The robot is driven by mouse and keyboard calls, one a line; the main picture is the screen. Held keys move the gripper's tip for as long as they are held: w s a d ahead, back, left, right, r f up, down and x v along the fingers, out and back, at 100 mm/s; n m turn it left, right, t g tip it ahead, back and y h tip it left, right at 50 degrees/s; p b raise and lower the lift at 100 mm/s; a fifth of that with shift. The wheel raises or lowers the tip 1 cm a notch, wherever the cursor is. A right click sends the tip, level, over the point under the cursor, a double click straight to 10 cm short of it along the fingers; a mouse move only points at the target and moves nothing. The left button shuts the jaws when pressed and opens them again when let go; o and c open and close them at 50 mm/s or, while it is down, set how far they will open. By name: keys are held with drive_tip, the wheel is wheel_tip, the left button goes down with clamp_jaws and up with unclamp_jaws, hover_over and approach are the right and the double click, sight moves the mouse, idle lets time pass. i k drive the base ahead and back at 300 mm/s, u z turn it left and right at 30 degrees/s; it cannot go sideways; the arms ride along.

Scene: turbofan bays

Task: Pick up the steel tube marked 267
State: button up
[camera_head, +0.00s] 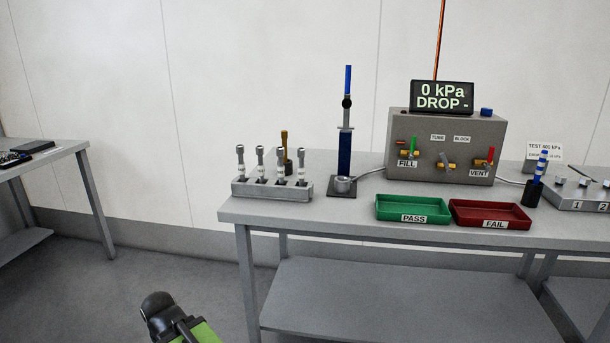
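Several steel tubes (260,162) with white bands stand upright in a row in a grey rack (272,189). The rack is near the left end of the grey bench. Any numbers on the tubes are too small to read, so I cannot tell which one is marked 267. A black and green part of my arm shows low in the picture, in front of the bench and below the rack. No gripper fingers can be made out.
A brass-coloured piece (284,146) stands behind the rack. A blue pump-like stand (345,150) is right of it. A test box (446,146), a green PASS tray (412,218) and a red FAIL tray (492,222) follow. Another table (62,153) stands at left, with floor between.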

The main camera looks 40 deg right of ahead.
sight(300, 151)
drive_tip(key=z, duration=0.1)
drive_tip(key=i, duration=1)
drive_tip(key=u, duration=0.05)
